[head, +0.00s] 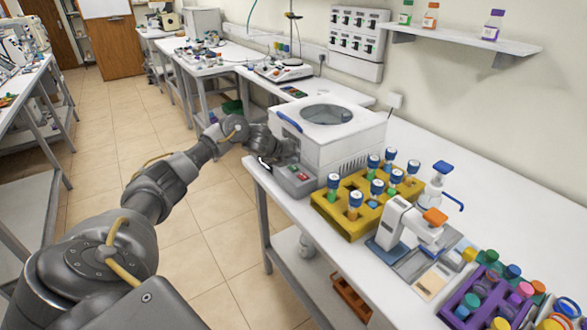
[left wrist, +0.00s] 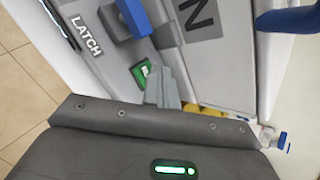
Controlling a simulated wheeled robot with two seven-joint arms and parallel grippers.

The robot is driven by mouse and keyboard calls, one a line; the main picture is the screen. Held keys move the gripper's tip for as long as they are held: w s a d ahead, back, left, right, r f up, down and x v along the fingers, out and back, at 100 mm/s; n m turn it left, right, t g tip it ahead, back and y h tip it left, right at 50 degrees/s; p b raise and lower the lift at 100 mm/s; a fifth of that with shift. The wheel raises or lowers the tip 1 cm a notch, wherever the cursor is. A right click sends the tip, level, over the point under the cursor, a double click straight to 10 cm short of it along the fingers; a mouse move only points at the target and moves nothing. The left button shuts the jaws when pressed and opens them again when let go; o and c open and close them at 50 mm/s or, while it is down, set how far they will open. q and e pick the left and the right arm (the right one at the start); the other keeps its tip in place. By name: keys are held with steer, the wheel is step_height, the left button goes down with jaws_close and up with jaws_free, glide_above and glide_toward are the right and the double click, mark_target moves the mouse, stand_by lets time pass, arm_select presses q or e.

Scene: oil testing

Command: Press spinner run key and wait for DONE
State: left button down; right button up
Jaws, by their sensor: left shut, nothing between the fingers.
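The spinner (head: 345,150) is a white box with a round window in its lid, at the near table's left end. Its grey front panel (head: 298,183) carries small red and green parts. In the left wrist view, a green key (left wrist: 139,73) sits on the panel, partly hidden by my left gripper (left wrist: 160,72). The gripper is shut and empty, its fingertips right at the key; I cannot tell whether they touch it. In the head view my left gripper (head: 277,163) is at the spinner's front. I see no readable DONE. My right gripper is out of view.
A blue latch part (left wrist: 133,18) and a LATCH label (left wrist: 87,36) are beside the key. A yellow rack (head: 345,220) with several blue-capped tubes stands close to the spinner's right. A white device (head: 400,225) and a purple rack (head: 463,312) are farther right.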

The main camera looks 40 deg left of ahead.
arm_select(q)
steer(key=shift+f, duration=0.35)
